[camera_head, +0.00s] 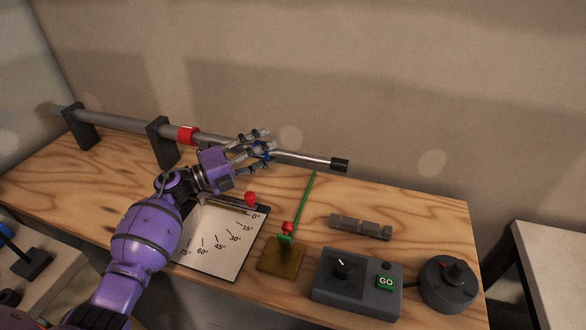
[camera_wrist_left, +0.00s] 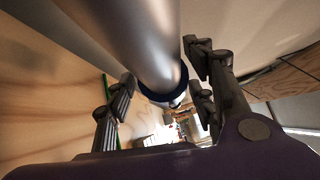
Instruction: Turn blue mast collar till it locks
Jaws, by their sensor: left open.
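The grey mast lies along the back of the bench in the head view (camera_head: 120,122), with a thinner bright section (camera_head: 308,159) and a black end cap (camera_head: 340,165) at its right. The blue collar (camera_head: 265,153) is a narrow band on the mast, partly hidden by my fingers. In the left wrist view the collar (camera_wrist_left: 183,80) rings the end of the thick tube. My left gripper (camera_head: 260,146) is open, its fingers on either side of the mast at the collar. Whether they touch it I cannot tell. My right gripper is out of view.
Two dark brackets (camera_head: 163,143) carry the mast, and a red ring (camera_head: 188,135) sits on it. Below are an angle chart (camera_head: 218,250), a red-knobbed lever (camera_head: 250,198), a brass plate (camera_head: 281,255) with a green rod, a control box (camera_head: 357,285) and a round dial (camera_head: 447,284).

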